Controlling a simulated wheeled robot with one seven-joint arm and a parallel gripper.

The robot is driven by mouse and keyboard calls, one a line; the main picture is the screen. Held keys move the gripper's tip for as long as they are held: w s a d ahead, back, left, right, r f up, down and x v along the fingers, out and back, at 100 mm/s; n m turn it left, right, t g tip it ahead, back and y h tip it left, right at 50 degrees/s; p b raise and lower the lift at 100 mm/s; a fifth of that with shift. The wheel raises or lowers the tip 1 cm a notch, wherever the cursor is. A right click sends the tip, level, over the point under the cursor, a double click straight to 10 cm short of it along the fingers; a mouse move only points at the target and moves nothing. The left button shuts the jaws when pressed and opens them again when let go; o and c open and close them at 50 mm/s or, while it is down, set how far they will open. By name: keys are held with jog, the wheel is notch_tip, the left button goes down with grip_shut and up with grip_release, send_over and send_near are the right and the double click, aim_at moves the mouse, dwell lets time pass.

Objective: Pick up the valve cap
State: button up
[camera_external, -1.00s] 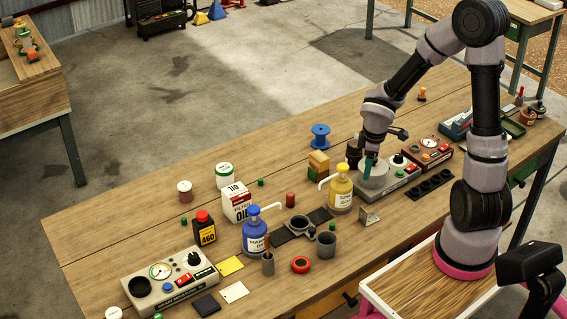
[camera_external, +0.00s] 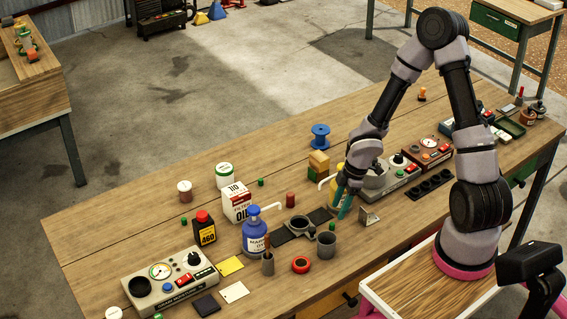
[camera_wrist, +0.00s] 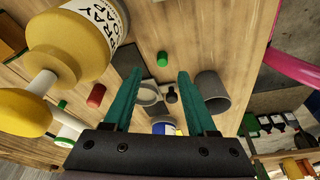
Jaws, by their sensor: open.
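No thing is clearly marked as the valve cap; small green caps are the likeliest match. One green cap (camera_external: 332,226) stands on the table beside a grey cup. In the wrist view this green cap (camera_wrist: 162,59) shows just beyond and between my fingertips, apart from them. Another green cap (camera_external: 260,182) stands near the oil box, and a further one (camera_external: 183,221) near the black bottle. My gripper (camera_external: 345,213) is open and empty, pointing down above the table, close to the nearer green cap. Its teal fingers (camera_wrist: 155,76) are spread wide in the wrist view.
The yellow soap bottle (camera_wrist: 75,45) is close on the left in the wrist view. The grey cup (camera_external: 327,245), a dark plate with a grey ring (camera_external: 299,225), a red cylinder (camera_external: 290,200) and the blue bottle (camera_external: 255,235) stand nearby.

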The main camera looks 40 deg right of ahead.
aim_at(332, 223)
jog(key=shift+s+a+x, duration=0.1)
jog(key=shift+x, duration=1)
jog(key=shift+s+a+x, duration=0.15)
jog(key=shift+x, duration=0.95)
jog(key=shift+w+f, duration=0.2)
jog(key=shift+f, duration=0.45)
grip_shut()
